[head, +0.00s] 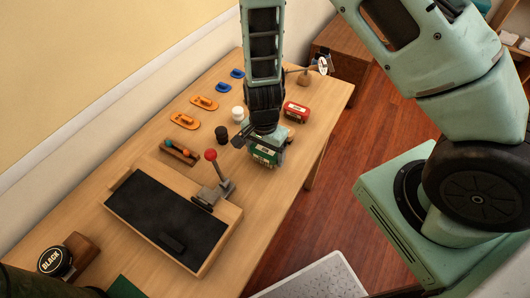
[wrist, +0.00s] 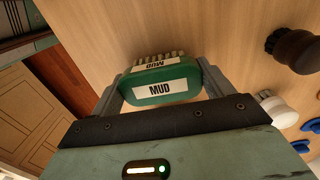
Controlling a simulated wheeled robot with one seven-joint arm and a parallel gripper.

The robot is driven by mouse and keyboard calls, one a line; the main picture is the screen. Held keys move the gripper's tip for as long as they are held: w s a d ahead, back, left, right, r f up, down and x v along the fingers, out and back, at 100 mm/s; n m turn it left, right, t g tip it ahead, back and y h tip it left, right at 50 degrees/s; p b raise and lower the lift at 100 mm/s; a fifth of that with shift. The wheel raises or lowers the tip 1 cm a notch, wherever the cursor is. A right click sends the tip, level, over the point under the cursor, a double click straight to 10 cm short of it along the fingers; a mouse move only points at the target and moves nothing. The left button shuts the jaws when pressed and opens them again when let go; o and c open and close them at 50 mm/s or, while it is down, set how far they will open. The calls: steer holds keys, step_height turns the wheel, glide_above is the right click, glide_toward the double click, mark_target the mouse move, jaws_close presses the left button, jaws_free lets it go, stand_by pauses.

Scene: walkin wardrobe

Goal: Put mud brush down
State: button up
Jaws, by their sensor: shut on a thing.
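The mud brush (head: 264,156) has a green back with a white MUD label and pale bristles. In the wrist view the mud brush (wrist: 165,76) sits between both fingers, its bristle side toward the wooden tabletop. My gripper (head: 262,146) is shut on it, over the right part of the table (head: 130,250). In the wrist view my gripper (wrist: 161,84) grips the brush at its two ends. I cannot tell whether the bristles touch the tabletop.
A black-topped tray (head: 165,215) and a red-knobbed lever (head: 212,157) lie left and nearer. Orange pieces (head: 186,120) line the back. The table's right edge is near.

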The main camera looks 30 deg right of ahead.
mark_target(264, 149)
steer(key=shift+f, duration=0.4)
steer(key=shift+f, duration=0.1)
steer(key=o, duration=1.1)
steer(key=shift+o, duration=0.2)
step_height(264, 149, up, 12)
steer(key=s+a+r+n, duration=0.3)
steer(key=s+r+n, duration=0.5)
steer(key=n, duration=0.1)
steer(key=s+a+r+n, duration=0.3)
steer(key=s+r+n, duration=0.5)
steer(key=s+n, duration=0.1)
steer(key=shift+r+n+t+y, duration=0.15)
steer(key=shift+n+t+y, duration=0.15)
steer(key=shift+n, duration=0.3)
steer(key=shift+a, duration=0.15)
